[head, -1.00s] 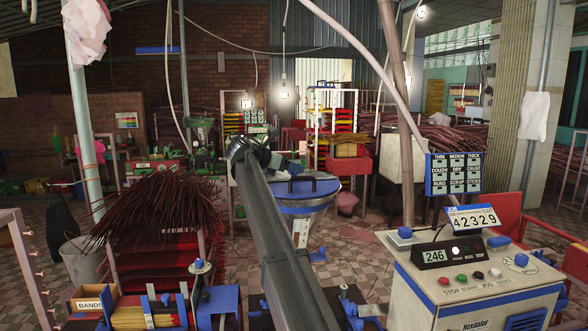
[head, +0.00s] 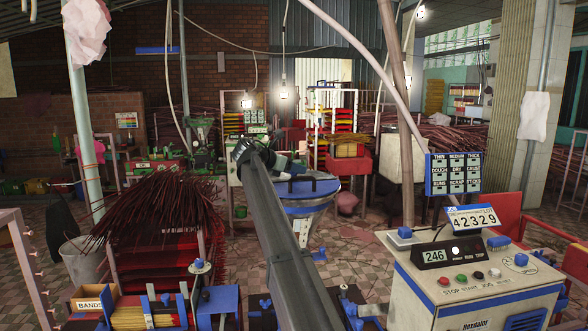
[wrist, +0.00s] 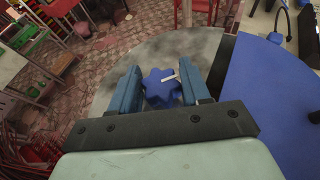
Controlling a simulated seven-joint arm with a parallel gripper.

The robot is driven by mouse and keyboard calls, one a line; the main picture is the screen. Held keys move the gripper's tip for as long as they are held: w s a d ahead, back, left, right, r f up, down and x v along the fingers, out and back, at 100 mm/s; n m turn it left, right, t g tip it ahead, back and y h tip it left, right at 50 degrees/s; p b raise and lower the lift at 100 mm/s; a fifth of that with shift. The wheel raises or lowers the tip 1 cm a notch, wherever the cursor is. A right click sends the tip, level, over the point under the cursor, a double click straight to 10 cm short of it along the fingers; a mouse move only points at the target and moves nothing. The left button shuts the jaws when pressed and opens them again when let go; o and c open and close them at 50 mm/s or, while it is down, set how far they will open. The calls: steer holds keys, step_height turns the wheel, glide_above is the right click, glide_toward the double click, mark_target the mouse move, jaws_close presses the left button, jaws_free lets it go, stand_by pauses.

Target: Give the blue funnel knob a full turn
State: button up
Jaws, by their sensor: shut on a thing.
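The blue funnel knob (wrist: 160,92) is a lobed blue knob with a white pointer mark in the wrist view. It sits between the two blue fingers of my gripper (wrist: 158,68), which is shut on it. The pointer mark lies toward the upper right of the knob. The funnel (head: 303,208) is a pale tapered vessel with a blue rim, mid-picture in the head view. My gripper (head: 290,168) reaches its top from the left there. The knob is not clear in the head view.
A blue half-lid (wrist: 262,105) covers the funnel's right side in the wrist view. A control cabinet (head: 475,290) with a counter and coloured buttons stands at the front right. A stack of dark red sticks (head: 155,205) stands at the left.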

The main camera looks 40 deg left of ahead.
steer(key=shift+c, duration=0.9)
steer(key=shift+a+m+h, duration=0.1)
steer(key=shift+m+h, duration=0.2)
steer(key=shift+h, duration=0.1)
steer(key=shift+w+m+h, duration=0.1)
steer(key=shift+m+h, duration=0.4)
steer(key=shift+h, duration=0.1)
steer(key=m+g+h, duration=0.2)
steer(key=shift+r+m+h, duration=0.1)
steer(key=shift+m+h, duration=0.3)
steer(key=shift+m+g+h, duration=0.7)
steer(key=shift+m, duration=0.1)
steer(key=o, duration=1)
steer(key=shift+c, duration=0.2)
